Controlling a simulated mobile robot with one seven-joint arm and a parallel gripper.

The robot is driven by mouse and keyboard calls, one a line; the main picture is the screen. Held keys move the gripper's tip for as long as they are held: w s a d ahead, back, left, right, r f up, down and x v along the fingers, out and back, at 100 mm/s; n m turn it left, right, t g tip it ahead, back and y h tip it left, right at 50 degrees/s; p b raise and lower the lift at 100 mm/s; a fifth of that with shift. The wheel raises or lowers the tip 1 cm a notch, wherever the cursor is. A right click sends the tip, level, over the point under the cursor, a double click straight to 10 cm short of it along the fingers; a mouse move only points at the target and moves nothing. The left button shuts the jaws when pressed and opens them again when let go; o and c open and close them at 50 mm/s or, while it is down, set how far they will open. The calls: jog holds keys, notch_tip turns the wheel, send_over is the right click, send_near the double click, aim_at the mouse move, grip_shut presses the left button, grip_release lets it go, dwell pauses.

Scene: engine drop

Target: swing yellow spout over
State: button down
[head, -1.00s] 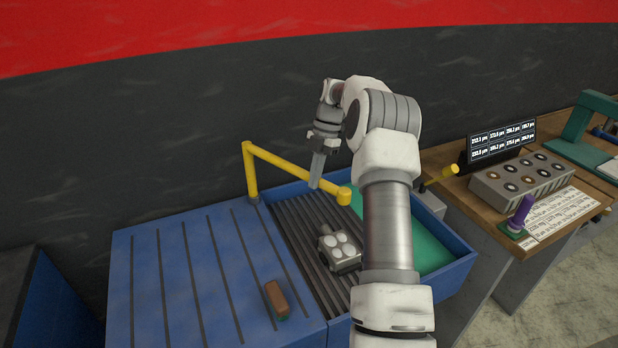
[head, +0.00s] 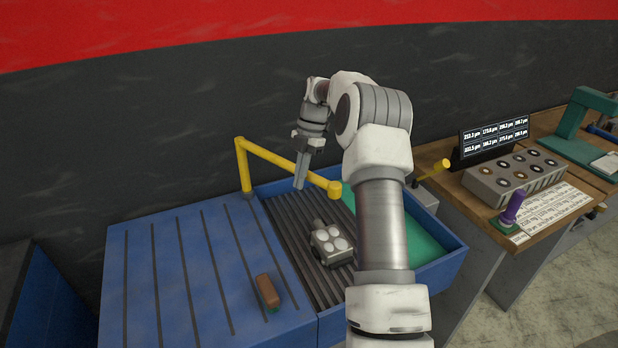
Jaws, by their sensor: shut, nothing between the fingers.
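The yellow spout (head: 285,163) is a bent pipe. It rises from a post at the back edge of the blue bench, and its arm slants right and forward to a rounded end over the slatted bed. My gripper (head: 299,186) points down with its fingers shut and empty. In the picture its fingertips overlap the spout's arm near the middle; I cannot tell whether they touch it. A grey engine block (head: 331,244) with round white tops sits on the dark slatted bed (head: 290,240), below the spout's end.
A brown brush-like block (head: 267,291) lies on the blue grooved table (head: 160,270). A green tray area (head: 420,240) is right of the slats, partly behind my arm. A wooden bench (head: 480,210) at right holds a display, a grey block with holes and a purple-handled tool.

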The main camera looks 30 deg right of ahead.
jog(key=a+v, duration=0.1)
jog(key=v, duration=0.9)
jog(key=s+a+r+m+t+h, duration=0.3)
jog(key=s+a+r+m, duration=0.7)
jog(key=s+a+r, duration=0.4)
jog(key=s+a+f+m+t, duration=0.1)
jog(key=s+a+f+m, duration=0.1)
jog(key=s+m, duration=0.2)
jog(key=s+a+f+m+t, duration=0.1)
jog(key=s+f+m, duration=0.2)
jog(key=s, duration=0.6)
jog(key=s+a+f+m+t, duration=0.2)
jog(key=s+f+m, duration=0.1)
jog(key=s+m, duration=0.2)
jog(key=shift+s+a+m+b, duration=0.3)
jog(key=shift+s+a, duration=0.05)
jog(key=shift+s, duration=0.85)
jog(key=shift+d, duration=0.15)
